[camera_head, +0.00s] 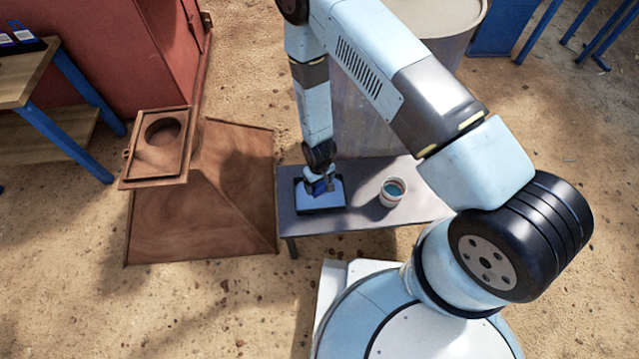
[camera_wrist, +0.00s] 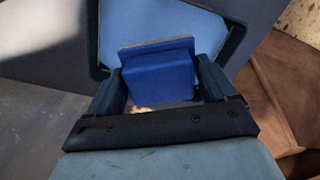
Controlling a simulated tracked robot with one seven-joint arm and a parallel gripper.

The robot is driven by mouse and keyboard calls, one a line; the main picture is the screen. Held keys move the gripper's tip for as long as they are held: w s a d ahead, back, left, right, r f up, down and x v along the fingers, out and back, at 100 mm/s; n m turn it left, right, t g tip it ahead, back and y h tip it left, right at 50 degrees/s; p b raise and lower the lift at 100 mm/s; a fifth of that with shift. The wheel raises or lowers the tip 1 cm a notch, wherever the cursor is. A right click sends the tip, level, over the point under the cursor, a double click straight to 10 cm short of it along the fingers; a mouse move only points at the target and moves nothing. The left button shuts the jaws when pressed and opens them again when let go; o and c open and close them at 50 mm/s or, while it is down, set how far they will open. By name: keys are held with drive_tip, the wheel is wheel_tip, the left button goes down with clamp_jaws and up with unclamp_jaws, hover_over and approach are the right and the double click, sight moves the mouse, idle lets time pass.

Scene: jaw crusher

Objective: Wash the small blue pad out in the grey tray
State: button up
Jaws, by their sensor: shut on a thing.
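The small blue pad (camera_wrist: 158,76) is held between the two fingers of my gripper (camera_wrist: 160,88) in the wrist view. A thin tan edge shows along its far side. In the head view my gripper (camera_head: 320,182) points down over the tray (camera_head: 321,203), with a bit of the pad showing dark blue. The tray has a dark rim and a light blue inside; it also shows behind the pad in the wrist view (camera_wrist: 185,22). I cannot tell whether the pad touches the tray's inside.
The tray sits on a low grey table (camera_head: 360,220). A small white bucket (camera_head: 391,194) with blue liquid stands to its right. A large grey drum (camera_head: 360,120) stands behind. A rusty hopper (camera_head: 200,205) is at left, near a wooden bench (camera_head: 50,135) with blue legs.

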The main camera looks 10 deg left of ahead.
drive_tip(key=shift+r, duration=2.3)
